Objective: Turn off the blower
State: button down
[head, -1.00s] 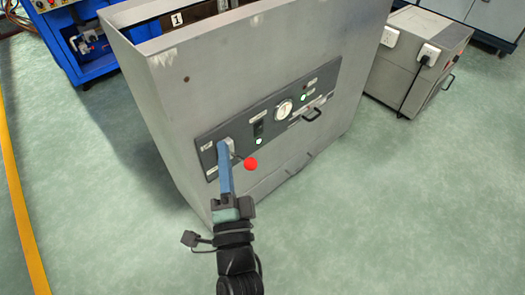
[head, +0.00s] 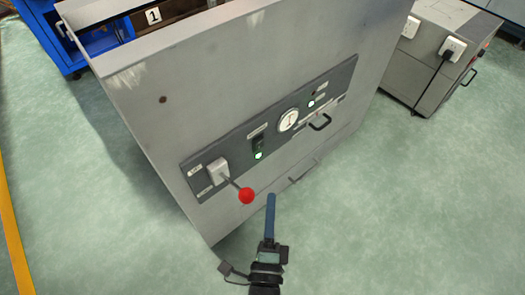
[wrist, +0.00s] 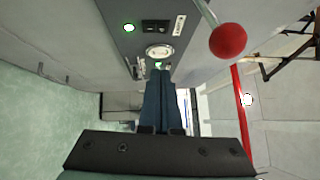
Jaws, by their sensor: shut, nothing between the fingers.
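The grey cabinet (head: 290,60) has a dark control panel (head: 235,138) on its sloping front. A lever with a red ball (head: 246,196) sticks out from a pale mount (head: 217,171) at the panel's left end, angled down to the right. Beside it are a black switch (head: 257,141) and a lit green lamp (head: 258,155). I cannot tell which control belongs to the blower. My gripper (head: 271,198) is shut and empty, just right of the red ball and apart from it. In the wrist view the red ball (wrist: 228,41) is to the right of my fingertips (wrist: 160,74).
A round gauge (head: 289,120), a lit whitish lamp (head: 311,103) and a handle (head: 320,122) are further right on the panel. A grey box with sockets (head: 440,55) stands behind right. Green floor (head: 400,220) is clear on the right.

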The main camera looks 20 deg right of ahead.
jog(key=b, duration=0.3)
send_near(263, 140)
jog(key=w+d, duration=0.1)
jog(key=d, duration=0.3)
jog(key=shift+w+a+r+p, duration=0.1)
jog(key=shift+w+a+p, duration=0.2)
jog(key=shift+w, duration=0.8)
jog(key=shift+w+a+r+p, duration=0.15)
jog(key=shift+w+a, duration=0.25)
jog(key=shift+w, duration=0.65)
jog(key=shift+f, duration=0.1)
